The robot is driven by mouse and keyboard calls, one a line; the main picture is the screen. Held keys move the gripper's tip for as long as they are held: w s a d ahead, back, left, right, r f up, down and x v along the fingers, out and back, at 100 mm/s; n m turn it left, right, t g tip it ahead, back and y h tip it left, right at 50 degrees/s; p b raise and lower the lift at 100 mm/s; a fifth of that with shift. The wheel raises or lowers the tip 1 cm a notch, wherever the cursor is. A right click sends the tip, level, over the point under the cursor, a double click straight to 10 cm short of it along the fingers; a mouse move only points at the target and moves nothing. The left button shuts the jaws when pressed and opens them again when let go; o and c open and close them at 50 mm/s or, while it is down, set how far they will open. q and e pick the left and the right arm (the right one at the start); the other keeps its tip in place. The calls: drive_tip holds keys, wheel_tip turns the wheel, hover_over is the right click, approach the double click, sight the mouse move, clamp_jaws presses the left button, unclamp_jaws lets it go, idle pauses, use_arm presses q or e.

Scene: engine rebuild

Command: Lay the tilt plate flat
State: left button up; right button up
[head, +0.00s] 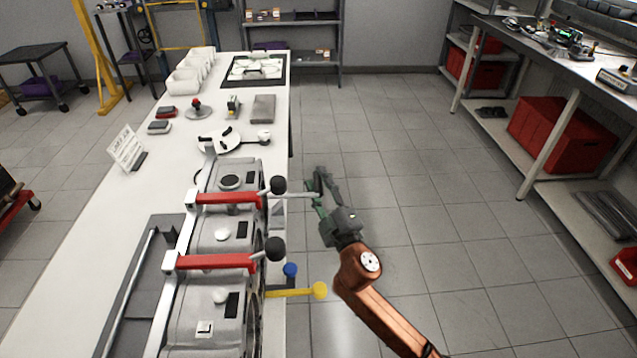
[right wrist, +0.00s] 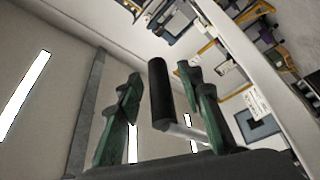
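My right gripper (head: 318,186) is beside the right edge of the white table, over the floor. In the right wrist view its two green fingers (right wrist: 158,80) stand apart. A black cylindrical grip (right wrist: 161,95) on a pale rod (right wrist: 187,132) shows between them, with gaps on both sides. In the head view a thin pale rod (head: 292,195) runs from the grey engine assembly (head: 221,233) towards this gripper. I cannot tell for sure which part is the tilt plate. My left gripper is not in view.
Two red levers (head: 228,198) (head: 215,262) with black knobs cross the assembly. A yellow lever (head: 297,291) and a blue knob (head: 290,269) stick out on its right. Small parts and white bins (head: 185,80) stand farther along the table (head: 95,215). Floor right of the table is clear.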

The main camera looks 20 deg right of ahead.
drive_tip(key=shift+c, duration=0.4)
clamp_jaws()
